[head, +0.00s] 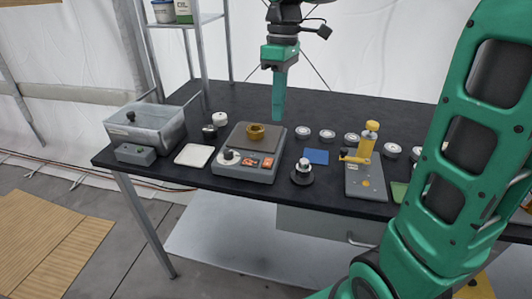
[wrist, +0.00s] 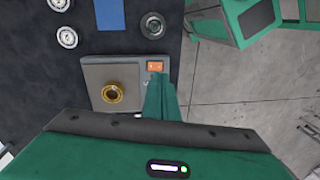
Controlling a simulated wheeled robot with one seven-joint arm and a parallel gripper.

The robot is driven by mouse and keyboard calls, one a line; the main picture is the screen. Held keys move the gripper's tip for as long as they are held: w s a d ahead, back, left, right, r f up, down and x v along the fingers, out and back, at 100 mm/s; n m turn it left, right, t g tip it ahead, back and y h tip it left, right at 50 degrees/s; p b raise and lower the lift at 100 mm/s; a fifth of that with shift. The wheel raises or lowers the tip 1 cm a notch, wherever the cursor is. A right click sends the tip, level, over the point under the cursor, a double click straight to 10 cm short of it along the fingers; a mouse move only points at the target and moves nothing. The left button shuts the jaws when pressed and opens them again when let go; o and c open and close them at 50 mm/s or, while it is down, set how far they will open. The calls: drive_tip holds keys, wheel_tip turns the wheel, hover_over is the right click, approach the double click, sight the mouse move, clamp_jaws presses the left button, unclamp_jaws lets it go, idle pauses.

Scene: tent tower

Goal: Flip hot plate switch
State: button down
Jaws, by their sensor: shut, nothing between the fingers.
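The hot plate (head: 240,174) is a grey box with a dark brown top, standing near the table's front edge. A brass ring (head: 256,131) sits on its top. Its front panel has a black-and-white knob (head: 230,156) and small orange-red switches (head: 252,162). In the wrist view one orange switch (wrist: 155,66) shows just beyond my fingertips. My gripper (head: 277,117) is shut and empty, pointing down above the table, behind and right of the hot plate in the head view. In the wrist view my gripper (wrist: 157,78) covers part of the panel; the knob is hidden there. Contact is not visible.
A metal basin (head: 145,128) and white pad (head: 194,155) stand left of the hot plate.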

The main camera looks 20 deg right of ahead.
drive_tip(key=w+a+n, duration=0.1)
drive_tip(key=a, duration=0.1)
approach(267, 164)
drive_tip(key=f, duration=0.6)
drive_tip(key=shift+s+a+f, duration=0.25)
drive_tip(key=shift+s+a, duration=0.05)
drive_tip(key=shift+s, duration=0.1)
